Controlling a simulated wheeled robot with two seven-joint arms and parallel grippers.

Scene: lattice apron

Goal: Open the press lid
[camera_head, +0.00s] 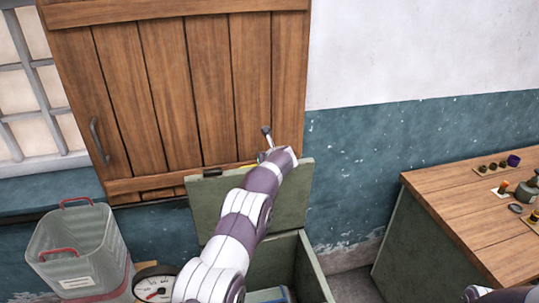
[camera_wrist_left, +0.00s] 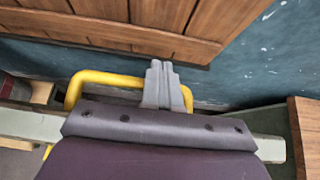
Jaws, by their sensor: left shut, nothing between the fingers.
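The press lid (camera_head: 295,196) is a green panel, raised and standing steeply at the back of the green press box (camera_head: 312,268). The box is open, and something blue lies inside, mostly hidden by my arm. The lid's yellow handle (camera_wrist_left: 82,82) shows in the left wrist view as a bar loop; little of it shows in the head view. My left gripper (camera_head: 267,136) is at the lid's top edge. Its grey fingers (camera_wrist_left: 163,82) are together and empty, overlapping the handle in view; I cannot tell whether they touch it. My right gripper is not in view.
A wooden shutter door (camera_head: 190,85) is on the wall behind the lid. A grey bin with red handles (camera_head: 80,245) and a round gauge (camera_head: 154,286) are at left. A wooden table (camera_head: 460,215) with small items stands at right, beyond a floor gap.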

